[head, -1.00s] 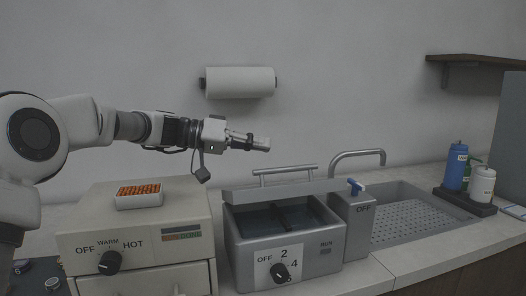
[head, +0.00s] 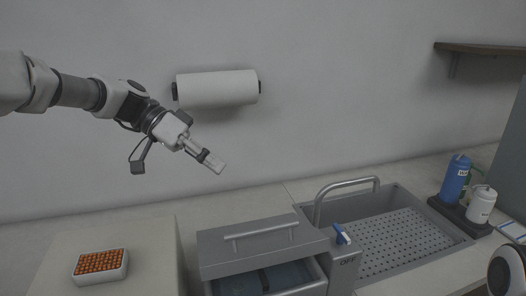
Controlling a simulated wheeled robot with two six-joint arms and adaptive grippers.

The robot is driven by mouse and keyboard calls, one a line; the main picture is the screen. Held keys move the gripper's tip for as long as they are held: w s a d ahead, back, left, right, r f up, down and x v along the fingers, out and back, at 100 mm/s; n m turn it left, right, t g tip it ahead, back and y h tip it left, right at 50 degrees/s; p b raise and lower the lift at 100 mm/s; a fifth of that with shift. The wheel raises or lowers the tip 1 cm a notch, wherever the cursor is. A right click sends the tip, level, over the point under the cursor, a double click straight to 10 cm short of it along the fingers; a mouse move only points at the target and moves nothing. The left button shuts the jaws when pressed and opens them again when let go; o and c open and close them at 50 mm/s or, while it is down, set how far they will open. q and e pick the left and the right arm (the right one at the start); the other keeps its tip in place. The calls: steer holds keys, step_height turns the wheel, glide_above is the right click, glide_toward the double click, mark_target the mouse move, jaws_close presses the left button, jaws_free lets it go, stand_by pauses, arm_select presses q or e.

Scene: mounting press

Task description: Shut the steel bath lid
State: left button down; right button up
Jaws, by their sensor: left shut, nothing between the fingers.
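The steel bath (head: 320,288) is at the bottom centre, cut off by the lower edge of the head view. Its grey lid (head: 215,259), with a bar handle (head: 262,236), covers the back part. The front is open, and bluish liquid (head: 255,283) with a dark divider shows inside. My left gripper (head: 218,165) is shut and empty. It appears above and behind the lid, in front of the wall, pointing down to the right and apart from the lid. My right gripper is not in view.
A beige unit (head: 146,245) bearing an orange-filled white rack (head: 100,266) stands left of the bath. A paper roll (head: 217,88) hangs behind.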

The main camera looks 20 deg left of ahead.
arm_select(q)
steer(key=p, duration=0.2)
glide_above(255, 241)
step_height(255, 241, down, 8)
steer(key=shift+w+a+r, duration=0.1)
steer(key=shift+a, duration=0.05)
steer(key=shift+f, duration=0.5)
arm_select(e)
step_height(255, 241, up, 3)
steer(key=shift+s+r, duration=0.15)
